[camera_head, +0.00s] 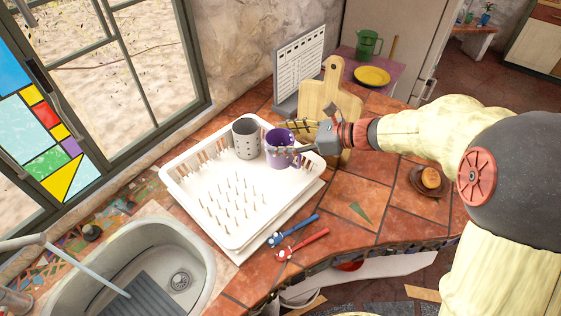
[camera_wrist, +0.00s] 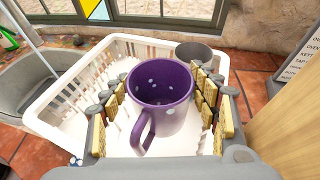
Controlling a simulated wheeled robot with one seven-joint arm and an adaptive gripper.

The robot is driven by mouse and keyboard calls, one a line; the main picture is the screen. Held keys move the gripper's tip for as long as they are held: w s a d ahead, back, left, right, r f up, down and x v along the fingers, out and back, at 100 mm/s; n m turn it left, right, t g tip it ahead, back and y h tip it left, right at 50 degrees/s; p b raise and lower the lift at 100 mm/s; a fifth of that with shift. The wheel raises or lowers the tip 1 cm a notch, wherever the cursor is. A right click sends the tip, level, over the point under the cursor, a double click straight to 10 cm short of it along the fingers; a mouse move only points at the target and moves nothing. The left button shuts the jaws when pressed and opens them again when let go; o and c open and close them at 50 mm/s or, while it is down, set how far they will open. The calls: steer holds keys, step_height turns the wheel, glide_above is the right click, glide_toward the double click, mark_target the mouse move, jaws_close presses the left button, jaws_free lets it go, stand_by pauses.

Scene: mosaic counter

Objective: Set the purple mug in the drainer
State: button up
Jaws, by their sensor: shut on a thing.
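The purple mug (camera_head: 281,150) is upright at the right back part of the white drainer (camera_head: 205,231). My gripper (camera_head: 290,150) is shut on the mug from the right. In the wrist view the purple mug (camera_wrist: 161,96) sits between the two padded fingers of my gripper (camera_wrist: 160,108), with its handle toward the camera and its inside empty. The white drainer (camera_wrist: 60,112) lies under and beyond it. Whether the mug's base touches the drainer floor cannot be told.
A grey perforated cup (camera_head: 246,139) stands in the drainer just left of the mug. Wooden boards (camera_head: 322,98) stand behind my gripper. The drainer's pegged front left part is free. A sink (camera_head: 135,262) is at left; blue and red utensils (camera_head: 302,243) lie in front.

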mark_target(283, 162)
step_height(283, 162, down, 9)
steer(key=b, duration=0.3)
steer(key=shift+s, duration=0.1)
steer(key=shift+f, duration=0.1)
steer(key=o, duration=1.8)
